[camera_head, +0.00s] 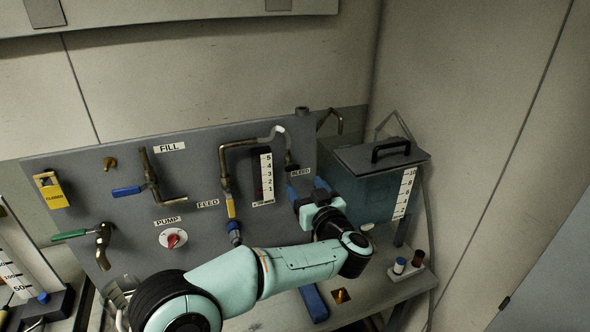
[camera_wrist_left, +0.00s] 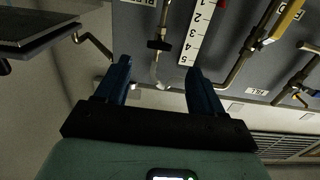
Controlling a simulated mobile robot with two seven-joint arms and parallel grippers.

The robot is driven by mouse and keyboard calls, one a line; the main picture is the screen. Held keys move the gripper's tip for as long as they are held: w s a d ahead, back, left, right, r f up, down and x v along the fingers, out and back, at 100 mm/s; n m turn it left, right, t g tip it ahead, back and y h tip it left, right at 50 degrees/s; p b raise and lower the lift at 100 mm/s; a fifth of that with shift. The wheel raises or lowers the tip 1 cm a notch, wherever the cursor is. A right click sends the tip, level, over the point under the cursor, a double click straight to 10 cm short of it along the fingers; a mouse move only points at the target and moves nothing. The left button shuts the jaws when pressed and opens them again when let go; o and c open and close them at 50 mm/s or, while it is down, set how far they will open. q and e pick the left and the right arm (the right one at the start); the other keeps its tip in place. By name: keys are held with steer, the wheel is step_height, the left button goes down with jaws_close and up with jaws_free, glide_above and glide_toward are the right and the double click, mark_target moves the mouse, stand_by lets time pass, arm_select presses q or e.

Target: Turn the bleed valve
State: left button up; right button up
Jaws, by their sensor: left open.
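The bleed valve shows in the left wrist view as a small dark handle (camera_wrist_left: 159,45) on a thin vertical pipe, beside the partly cut-off BLEED label (camera_wrist_left: 142,3). My right gripper is not in view.
A white level scale (camera_head: 266,175) and bent pipe stand left of the gripper. The lidded tank (camera_head: 383,160) is close on the right. The panel also carries a yellow-handled feed valve (camera_head: 231,208), a red pump knob (camera_head: 173,240) and a blue fill handle (camera_head: 127,191).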

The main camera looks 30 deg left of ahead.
mark_target(293, 169)
arm_select(q)
steer(key=p+x, duration=0.1)
steer(key=x, duration=0.6)
steer(key=shift+w, duration=0.25)
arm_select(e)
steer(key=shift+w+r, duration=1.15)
arm_select(q)
steer(key=shift+s, duration=0.1)
steer(key=c, duration=1.1)
